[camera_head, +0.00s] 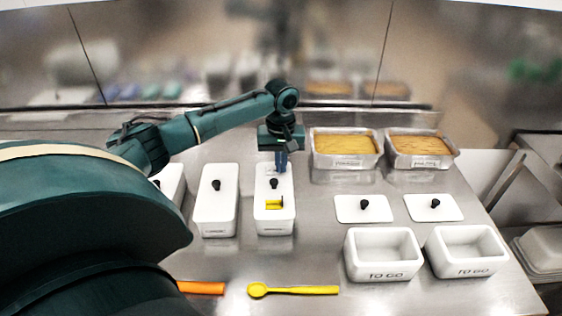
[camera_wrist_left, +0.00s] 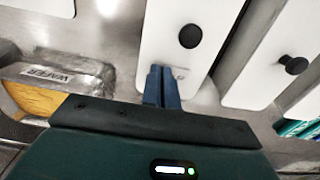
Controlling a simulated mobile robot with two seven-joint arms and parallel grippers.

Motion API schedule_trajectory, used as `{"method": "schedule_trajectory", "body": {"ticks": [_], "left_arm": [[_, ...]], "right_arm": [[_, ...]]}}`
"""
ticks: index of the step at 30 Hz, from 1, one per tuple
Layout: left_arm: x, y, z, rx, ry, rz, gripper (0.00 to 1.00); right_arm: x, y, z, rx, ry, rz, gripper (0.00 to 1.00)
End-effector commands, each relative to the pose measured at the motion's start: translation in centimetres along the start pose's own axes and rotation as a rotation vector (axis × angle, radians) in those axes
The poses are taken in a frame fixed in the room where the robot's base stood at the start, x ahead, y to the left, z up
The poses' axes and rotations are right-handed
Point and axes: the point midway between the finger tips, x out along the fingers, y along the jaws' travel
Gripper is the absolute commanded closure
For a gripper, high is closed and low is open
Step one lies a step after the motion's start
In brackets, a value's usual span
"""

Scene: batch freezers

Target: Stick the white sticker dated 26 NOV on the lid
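My left gripper (camera_head: 282,167) points down at the far end of a white lidded container (camera_head: 273,222). Its lid has a black knob (camera_head: 273,183), with a yellow patch (camera_head: 274,204) nearer me. In the left wrist view, the two blue fingers (camera_wrist_left: 162,72) are together over the lid's end, by the knob (camera_wrist_left: 190,36). A small faint printed mark (camera_wrist_left: 181,73) shows beside the fingertips on the white surface. Its text is unreadable, and I cannot tell whether it is the white sticker or whether the fingers touch the lid. My right gripper is not in view.
Another white lidded container (camera_head: 216,208) stands to the left, a third partly behind my arm. Two metal trays (camera_head: 344,161) stand at the back right. Two loose lids (camera_head: 352,209) and two open white tubs (camera_head: 383,270) are nearer. A yellow spoon (camera_head: 295,290) lies in front.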

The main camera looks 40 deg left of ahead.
Motion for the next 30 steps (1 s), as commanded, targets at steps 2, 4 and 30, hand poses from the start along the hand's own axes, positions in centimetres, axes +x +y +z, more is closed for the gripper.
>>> {"method": "schedule_trajectory", "body": {"ticks": [2, 4, 30], "left_arm": [[0.09, -0.01, 0.03, 0.000, -0.001, -0.001, 1.00], [0.10, -0.02, 0.04, 0.000, -0.001, -0.001, 1.00], [0.06, -0.01, 0.03, 0.000, -0.001, -0.001, 0.52]], "right_arm": [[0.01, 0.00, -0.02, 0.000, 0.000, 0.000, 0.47], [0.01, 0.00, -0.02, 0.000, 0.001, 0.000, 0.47], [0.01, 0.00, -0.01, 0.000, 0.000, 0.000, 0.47]]}}
